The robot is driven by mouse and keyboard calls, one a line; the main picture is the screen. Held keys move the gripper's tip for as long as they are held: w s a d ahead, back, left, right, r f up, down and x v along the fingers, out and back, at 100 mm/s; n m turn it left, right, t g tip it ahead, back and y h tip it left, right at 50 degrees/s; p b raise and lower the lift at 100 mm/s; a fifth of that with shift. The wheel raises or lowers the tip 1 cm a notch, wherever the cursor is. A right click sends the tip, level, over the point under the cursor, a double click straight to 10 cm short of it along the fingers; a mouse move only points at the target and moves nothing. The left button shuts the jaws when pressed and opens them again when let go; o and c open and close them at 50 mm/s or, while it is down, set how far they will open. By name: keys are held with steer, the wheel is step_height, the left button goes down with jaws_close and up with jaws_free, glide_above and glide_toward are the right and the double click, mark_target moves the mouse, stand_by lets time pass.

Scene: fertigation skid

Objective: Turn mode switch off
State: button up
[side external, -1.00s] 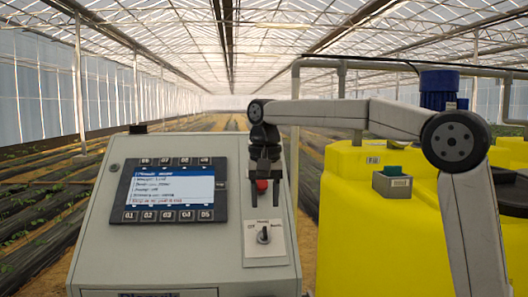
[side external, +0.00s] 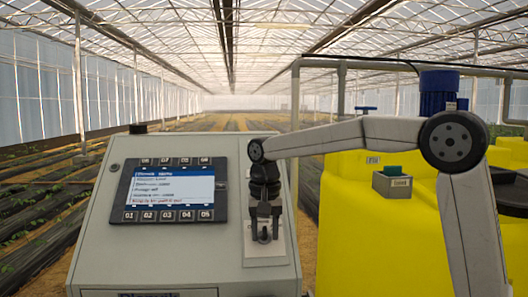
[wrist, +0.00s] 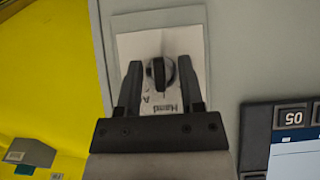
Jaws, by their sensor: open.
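The mode switch is a dark rotary knob (wrist: 158,76) on a white label plate (wrist: 193,40). In the wrist view its grip bar runs about straight up and down the picture, in line with the upside-down word "Hand" below it. My gripper (wrist: 161,80) is open, with one finger on each side of the knob and visible gaps between. In the side view my gripper (side external: 264,233) points down at the plate (side external: 265,259) and mostly hides the knob. I cannot tell how far the fingertips are from the panel.
The sloped grey panel (side external: 190,255) carries a display (side external: 172,184) with buttons, left of the switch. A yellow tank (side external: 345,240) stands right of the panel, with a small grey box (side external: 392,186) on it. A pipe frame rises behind.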

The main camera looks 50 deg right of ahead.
jaws_close()
steer(key=shift+n, duration=0.3)
steer(key=n+g+h, duration=0.2)
steer(key=n, duration=0.1)
steer(key=shift+w+a+h, duration=0.1)
steer(key=shift+a+h, duration=0.05)
steer(key=shift+h, duration=0.25)
steer(key=shift+n+g+h, duration=0.4)
steer(key=shift+n+h, duration=0.8)
steer(key=shift+n, duration=0.4)
jaws_free()
